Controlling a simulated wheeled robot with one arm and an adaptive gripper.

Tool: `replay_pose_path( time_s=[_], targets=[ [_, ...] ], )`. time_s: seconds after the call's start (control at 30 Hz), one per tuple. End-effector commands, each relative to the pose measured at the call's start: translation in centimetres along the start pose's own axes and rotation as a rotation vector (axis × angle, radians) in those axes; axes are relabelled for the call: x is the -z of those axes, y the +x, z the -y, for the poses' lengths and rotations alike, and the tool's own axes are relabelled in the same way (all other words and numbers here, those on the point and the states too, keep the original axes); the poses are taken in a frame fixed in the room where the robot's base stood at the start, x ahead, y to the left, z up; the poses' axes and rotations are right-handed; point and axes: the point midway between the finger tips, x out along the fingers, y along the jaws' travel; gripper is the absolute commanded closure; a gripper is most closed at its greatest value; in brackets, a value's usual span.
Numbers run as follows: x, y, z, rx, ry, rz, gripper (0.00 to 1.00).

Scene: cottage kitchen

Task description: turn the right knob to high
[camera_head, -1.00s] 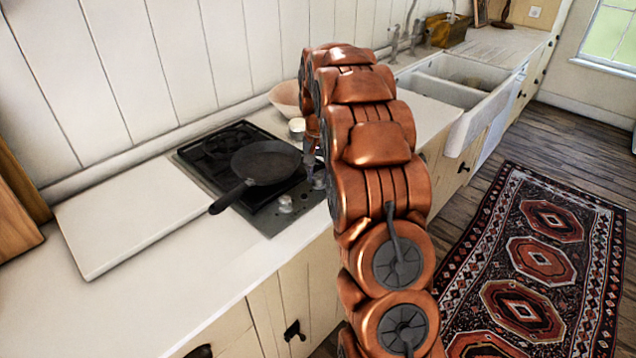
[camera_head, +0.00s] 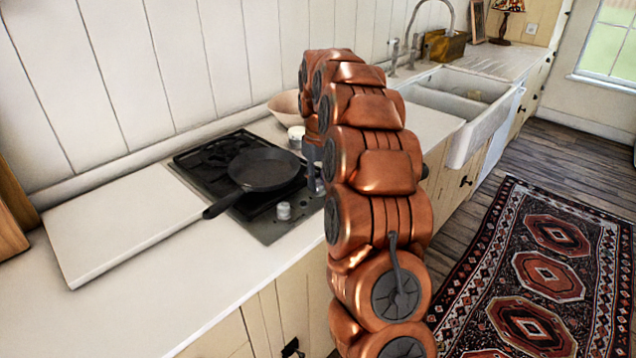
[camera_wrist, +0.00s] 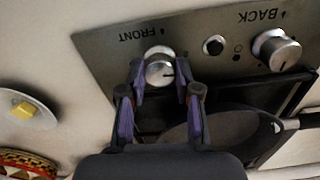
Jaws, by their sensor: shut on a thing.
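The right knob (camera_wrist: 160,66), silver and round beside the word FRONT, is on the steel hob panel (camera_wrist: 105,52) in the wrist view. Its dark mark points roughly to the right of that picture. My gripper (camera_wrist: 163,78) is shut on this knob, with a finger on each side. In the head view my arm hides most of the gripper and the right knob. The left knob (camera_head: 283,210) stands free at the hob's front; it also shows in the wrist view (camera_wrist: 277,49) beside the word BACK.
A black frying pan (camera_head: 265,169) sits on the hob, its handle toward the front left. It lies close to my gripper in the wrist view (camera_wrist: 235,125). A bowl (camera_head: 284,106) and a small white container (camera_head: 296,137) stand behind my arm. A white board (camera_head: 120,228) lies left.

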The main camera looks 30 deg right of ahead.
Motion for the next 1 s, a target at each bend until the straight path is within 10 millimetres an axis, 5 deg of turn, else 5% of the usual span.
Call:
replay_pose_path(
  time_s=[0.83,0.87,1.0],
  targets=[
    [-0.09,0.06,0.02,0.001,-0.136,0.004,1.00],
    [-0.09,0.06,0.02,0.001,-0.136,0.004,0.66],
    [-0.06,0.04,0.02,0.001,-0.136,0.003,0.51]
  ],
)
